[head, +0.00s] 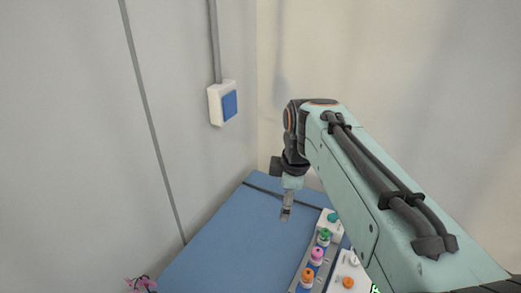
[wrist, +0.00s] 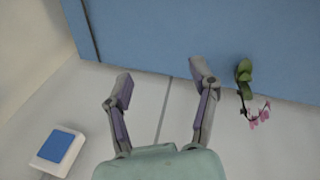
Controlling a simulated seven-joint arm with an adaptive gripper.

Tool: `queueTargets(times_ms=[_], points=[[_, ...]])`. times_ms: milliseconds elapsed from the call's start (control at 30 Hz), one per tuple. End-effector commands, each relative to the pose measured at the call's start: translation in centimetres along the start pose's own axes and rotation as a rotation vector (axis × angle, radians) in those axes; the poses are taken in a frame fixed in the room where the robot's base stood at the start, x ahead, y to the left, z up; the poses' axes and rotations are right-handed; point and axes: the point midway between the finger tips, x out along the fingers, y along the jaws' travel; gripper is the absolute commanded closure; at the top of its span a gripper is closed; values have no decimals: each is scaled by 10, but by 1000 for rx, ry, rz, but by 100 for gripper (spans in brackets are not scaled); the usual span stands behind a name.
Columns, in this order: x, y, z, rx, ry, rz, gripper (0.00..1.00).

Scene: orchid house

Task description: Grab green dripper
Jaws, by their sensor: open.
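A small bottle with a green cap (head: 324,237), which looks like the green dripper, stands in a row with a pink-capped bottle (head: 316,254) and an orange-capped bottle (head: 307,276) on the blue bench. My gripper (head: 286,213) is above the bench, to the left of the green-capped bottle and apart from it. In the wrist view my gripper (wrist: 163,82) has its two fingers spread, with nothing between them. No bottle shows in the wrist view.
A white box with a teal part (head: 334,217) stands behind the row. Another white item with an orange knob (head: 348,282) is at right, partly hidden by my arm. The blue bench (head: 225,240) is clear at left. A pink orchid (head: 141,284) and wall switch (head: 223,102) show.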

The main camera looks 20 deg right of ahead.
Motion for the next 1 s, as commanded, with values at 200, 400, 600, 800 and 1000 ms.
queueTargets(times_ms=[200, 400, 600, 800, 1000], points=[[91, 79, 65, 68, -75, -84, 41], [156, 69, 112, 167, -107, -213, 41], [178, 60, 126, 194, -111, -233, 41], [209, 52, 128, 192, -111, -233, 41], [226, 48, 129, 192, -111, -232, 41]])
